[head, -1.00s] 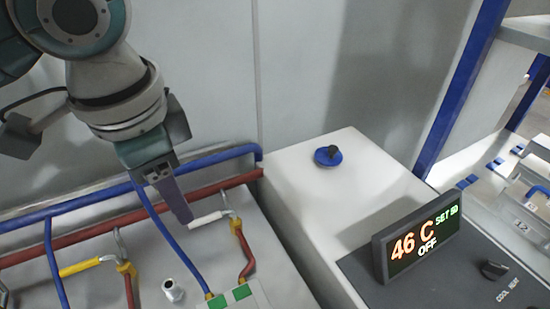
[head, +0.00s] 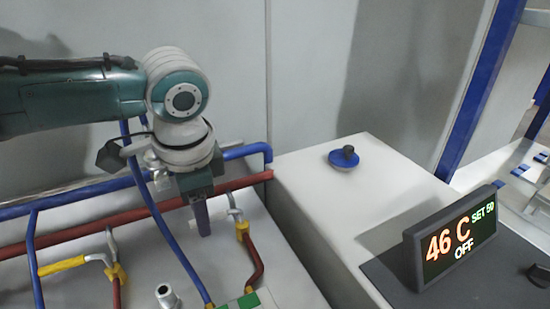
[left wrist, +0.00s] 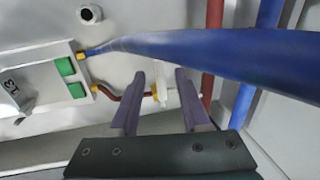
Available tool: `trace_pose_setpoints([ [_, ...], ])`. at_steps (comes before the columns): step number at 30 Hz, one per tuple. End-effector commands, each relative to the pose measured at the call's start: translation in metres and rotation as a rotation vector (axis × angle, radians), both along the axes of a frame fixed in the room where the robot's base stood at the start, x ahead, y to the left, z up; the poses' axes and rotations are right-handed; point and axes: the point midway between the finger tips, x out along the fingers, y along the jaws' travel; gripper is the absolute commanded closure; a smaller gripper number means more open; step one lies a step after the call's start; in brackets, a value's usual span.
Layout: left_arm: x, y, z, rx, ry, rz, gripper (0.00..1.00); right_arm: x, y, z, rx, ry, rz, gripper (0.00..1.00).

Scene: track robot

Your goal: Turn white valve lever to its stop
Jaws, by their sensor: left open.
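The white valve lever (left wrist: 164,88) shows in the left wrist view, lying between the two finger pads of my left gripper (left wrist: 160,74). The gripper is open, with a finger on each side of it; contact is not clear. In the head view my left gripper (head: 203,231) points down just left of the white lever's yellow valve body (head: 242,230), and it hides most of the lever. The right gripper does not show.
A yellow lever (head: 62,266) sits on another pipe at the left. A blue hose (left wrist: 220,55) crosses close above the fingers in the wrist view. Red and blue pipes (head: 140,215) run along the wall.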

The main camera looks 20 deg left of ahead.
Motion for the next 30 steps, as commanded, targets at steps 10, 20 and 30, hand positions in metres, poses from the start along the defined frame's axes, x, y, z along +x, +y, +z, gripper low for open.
trace_pose_setpoints([
  [10, 0.0005, 0.0003, -0.0036, -0.001, -0.001, 0.000, 0.57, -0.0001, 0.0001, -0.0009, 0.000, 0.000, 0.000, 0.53],
  [20, 0.0005, 0.0002, -0.0034, -0.001, -0.001, 0.000, 0.94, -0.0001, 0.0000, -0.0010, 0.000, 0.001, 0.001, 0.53],
  [30, 0.0005, 0.0003, -0.0033, -0.001, -0.001, 0.000, 1.00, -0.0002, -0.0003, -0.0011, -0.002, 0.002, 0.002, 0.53],
])
